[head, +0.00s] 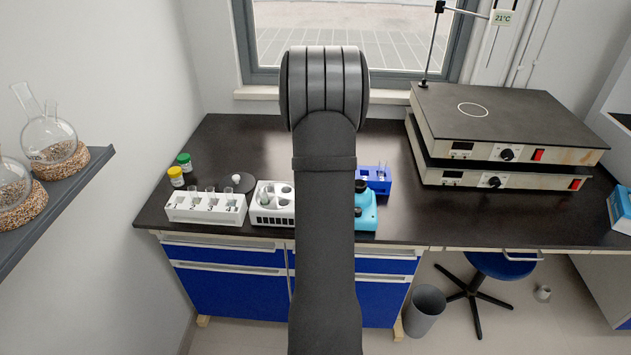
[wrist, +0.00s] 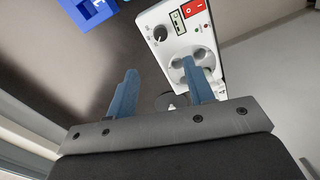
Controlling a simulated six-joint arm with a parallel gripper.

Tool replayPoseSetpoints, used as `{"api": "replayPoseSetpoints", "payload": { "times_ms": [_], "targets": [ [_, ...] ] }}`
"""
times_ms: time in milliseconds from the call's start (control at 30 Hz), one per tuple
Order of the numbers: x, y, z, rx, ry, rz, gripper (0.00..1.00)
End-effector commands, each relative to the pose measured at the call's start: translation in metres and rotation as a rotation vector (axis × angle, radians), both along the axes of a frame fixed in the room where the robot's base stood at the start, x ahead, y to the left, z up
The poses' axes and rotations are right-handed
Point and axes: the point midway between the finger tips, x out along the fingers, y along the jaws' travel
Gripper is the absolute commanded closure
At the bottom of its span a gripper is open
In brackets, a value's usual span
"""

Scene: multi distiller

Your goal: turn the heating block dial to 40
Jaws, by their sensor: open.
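The heating block (wrist: 207,50) is a white box with round wells, in the upper right of the wrist view. Its dial (wrist: 160,33) is a small dark knob with a pale mark, on the panel at its upper left end. The mark's reading is too small to tell. My gripper (wrist: 158,82) is open and empty, its two blue-grey fingers apart. In the picture, the right finger overlaps the wells and the dial lies beyond the gap, with no contact seen. In the head view, the white block (head: 270,220) stands left of my arm, which hides the gripper.
A red switch (wrist: 193,8) sits near the dial. A blue rack (head: 374,180) stands right of my arm, with a cyan device (head: 366,212) before it. A white tube holder (head: 205,209) is left of the block. Two stacked hot plates (head: 500,125) fill the right.

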Motion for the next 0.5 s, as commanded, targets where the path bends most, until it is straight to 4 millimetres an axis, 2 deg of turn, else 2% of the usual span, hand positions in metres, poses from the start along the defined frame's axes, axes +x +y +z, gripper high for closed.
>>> {"api": "replayPoseSetpoints", "payload": {
  "times_ms": [33, 200, 500],
  "targets": [
    [-0.001, 0.000, -0.013, 0.000, 0.004, 0.000, 0.52],
    [-0.004, 0.001, -0.051, 0.000, 0.005, -0.001, 0.52],
    [-0.007, 0.001, -0.111, 0.000, 0.003, -0.002, 0.52]
  ]
}}
